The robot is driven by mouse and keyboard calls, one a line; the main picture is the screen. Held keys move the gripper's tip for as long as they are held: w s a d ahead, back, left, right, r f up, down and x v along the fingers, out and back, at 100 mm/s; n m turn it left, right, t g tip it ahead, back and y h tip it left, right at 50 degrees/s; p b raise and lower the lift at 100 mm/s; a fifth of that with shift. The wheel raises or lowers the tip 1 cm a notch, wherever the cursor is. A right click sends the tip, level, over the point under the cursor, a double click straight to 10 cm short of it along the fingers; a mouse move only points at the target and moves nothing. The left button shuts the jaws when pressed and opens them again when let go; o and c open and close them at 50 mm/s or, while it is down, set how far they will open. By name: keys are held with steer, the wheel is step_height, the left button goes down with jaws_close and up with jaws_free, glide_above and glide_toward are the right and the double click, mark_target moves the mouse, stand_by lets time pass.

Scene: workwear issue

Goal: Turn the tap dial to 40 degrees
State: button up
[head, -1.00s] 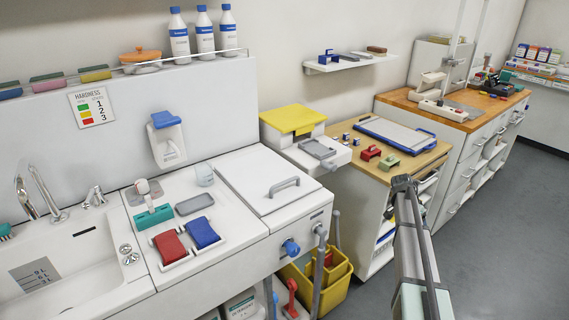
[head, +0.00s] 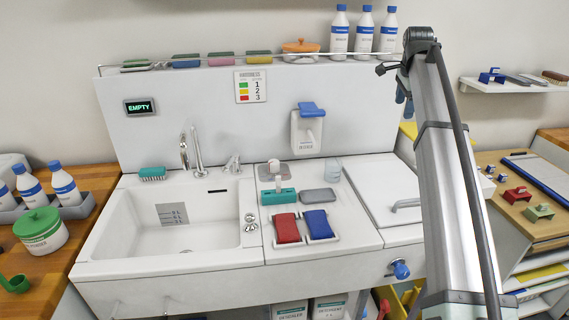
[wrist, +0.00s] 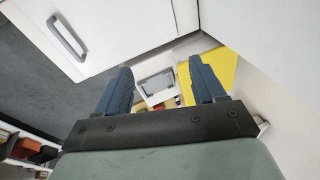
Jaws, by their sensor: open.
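A white sink (head: 130,222) is at the left in the head view, with a chrome curved tap (head: 193,150) behind it. A small chrome handle (head: 233,164) stands right of the tap. Two small round chrome knobs (head: 250,222) sit on the sink's right rim. I cannot tell which of these is the tap dial, and no degree marks are readable. My gripper (wrist: 160,80) is open and empty in the wrist view, its blue fingers apart. In the head view it is mostly hidden behind my raised arm, far right of the tap.
A display (head: 139,106) reads EMPTY. Red (head: 286,228) and blue (head: 318,224) pads, a teal-based tool (head: 278,195) and a clear cup (head: 331,171) lie right of the sink. A blue knob (head: 399,269) is on the front. Bottles (head: 340,32) stand on the ledge.

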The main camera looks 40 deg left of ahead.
steer(key=s+a+r+y, duration=0.2)
steer(key=s+a+r, duration=0.7)
steer(key=a+r, duration=0.4)
steer(key=n+g+h, duration=0.3)
steer(key=n+g, duration=0.1)
steer(key=n, duration=0.5)
glide_above(274, 161)
step_height(274, 161, down, 25)
step_height(274, 161, down, 14)
steer(key=shift+r, duration=0.2)
steer(key=c, duration=1.1)
